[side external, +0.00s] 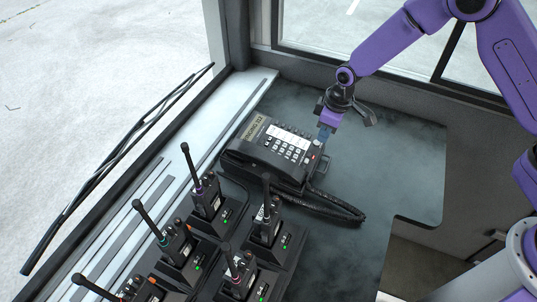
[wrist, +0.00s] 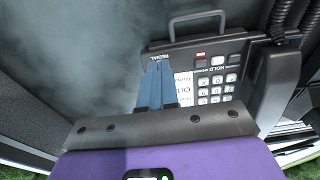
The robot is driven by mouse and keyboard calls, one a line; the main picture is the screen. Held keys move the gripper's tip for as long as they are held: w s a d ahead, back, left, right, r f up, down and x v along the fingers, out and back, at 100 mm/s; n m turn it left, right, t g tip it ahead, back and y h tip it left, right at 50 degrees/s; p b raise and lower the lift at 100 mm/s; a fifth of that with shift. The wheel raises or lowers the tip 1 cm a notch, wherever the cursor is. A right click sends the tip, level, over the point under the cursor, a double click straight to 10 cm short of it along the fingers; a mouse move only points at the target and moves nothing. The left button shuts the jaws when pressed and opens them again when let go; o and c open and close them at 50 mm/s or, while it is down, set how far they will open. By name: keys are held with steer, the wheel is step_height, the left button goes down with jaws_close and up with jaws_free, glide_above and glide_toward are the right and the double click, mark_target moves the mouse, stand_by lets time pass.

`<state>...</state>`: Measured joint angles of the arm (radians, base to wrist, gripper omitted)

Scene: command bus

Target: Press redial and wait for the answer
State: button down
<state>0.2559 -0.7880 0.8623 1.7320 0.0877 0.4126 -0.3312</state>
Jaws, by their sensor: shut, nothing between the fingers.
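The black desk phone (side external: 262,163) sits on the dark counter, its lit display (side external: 253,128) showing text that seems to begin with "RINGING". My gripper (side external: 322,139) is shut and empty, pointing down at the phone's right end. In the wrist view, the blue fingertips (wrist: 157,66) are together beside the printed REDIAL label (wrist: 168,57) and cover the spot just below it, so the redial key is hidden. I cannot tell whether the tips touch it. A red-lit key (wrist: 200,55) and the white number keys (wrist: 215,92) show to the right. The handset (wrist: 282,90) lies in its cradle.
Several handheld radios (side external: 205,195) stand in chargers in front of the phone, antennas upright. The coiled cord (side external: 335,208) loops across the counter. A metal handle (wrist: 197,17) rises at the phone's edge. The counter (side external: 400,165) is clear to the right.

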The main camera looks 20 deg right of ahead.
steer(key=shift+s+d+r, duration=0.1)
steer(key=shift+s+r, duration=0.05)
steer(key=shift+r, duration=0.9)
steer(key=shift+s+d+r, duration=0.1)
steer(key=shift+r, duration=0.95)
steer(key=s+d+r+n, duration=0.2)
steer(key=s+r, duration=0.9)
steer(key=s, duration=0.4)
steer(key=s+d+r, duration=0.2)
steer(key=s+d, duration=0.3)
steer(key=s, duration=0.4)
steer(key=s+d+r+n+g, duration=0.1)
steer(key=s+d+r, duration=0.1)
steer(key=s+d, duration=0.4)
steer(key=s, duration=0.2)
steer(key=shift+s+n+h, duration=0.3)
steer(key=shift+s+h, duration=0.05)
steer(key=shift+h, duration=0.05)
steer(key=shift+d+r, duration=0.1)
